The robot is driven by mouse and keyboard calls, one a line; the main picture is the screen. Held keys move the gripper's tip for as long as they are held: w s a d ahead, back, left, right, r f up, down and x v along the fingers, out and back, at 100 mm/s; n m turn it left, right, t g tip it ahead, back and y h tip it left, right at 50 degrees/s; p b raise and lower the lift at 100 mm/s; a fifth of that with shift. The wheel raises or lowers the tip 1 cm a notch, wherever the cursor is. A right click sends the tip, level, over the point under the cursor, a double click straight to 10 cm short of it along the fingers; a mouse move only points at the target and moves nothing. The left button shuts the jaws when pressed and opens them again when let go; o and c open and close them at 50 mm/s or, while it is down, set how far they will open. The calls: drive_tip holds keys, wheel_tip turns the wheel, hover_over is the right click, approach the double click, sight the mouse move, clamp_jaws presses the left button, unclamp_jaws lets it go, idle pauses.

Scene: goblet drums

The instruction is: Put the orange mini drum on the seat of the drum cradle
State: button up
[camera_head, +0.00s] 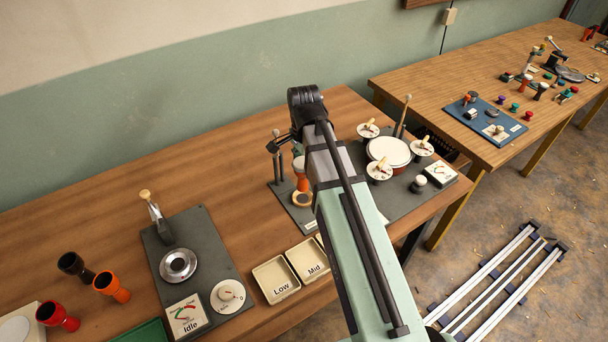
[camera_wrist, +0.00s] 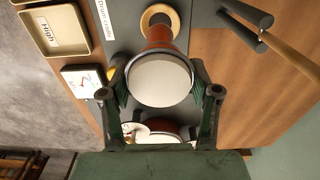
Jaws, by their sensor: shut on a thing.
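The orange mini drum (camera_wrist: 160,80) has a round white head that faces my wrist camera. Its orange-red body narrows away from the camera. My gripper (camera_wrist: 160,92) is shut on it, one finger on each side. In the head view the drum's orange body (camera_head: 302,181) shows beside my arm, which hides part of it. The seat of the drum cradle is a pale wooden ring (camera_wrist: 159,17) with a dark middle, just past the drum's narrow end; it also shows in the head view (camera_head: 303,199). I cannot tell whether drum and ring touch.
Mallets (camera_wrist: 275,38) stand close to the cradle. Trays marked Low (camera_head: 275,278) and Mid (camera_head: 307,260) lie in front. Other goblet drums, including an orange one (camera_head: 112,286), stand at left.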

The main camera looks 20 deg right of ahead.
sight(304, 177)
drive_tip(key=shift+f+p, duration=0.4)
drive_tip(key=shift+f, duration=2.25)
drive_tip(key=shift+f, duration=0.1)
drive_tip(key=o, duration=1.2)
wheel_tip(304, 177, up, 12)
drive_tip(key=shift+r+b, duration=0.1)
drive_tip(key=shift+b, duration=0.9)
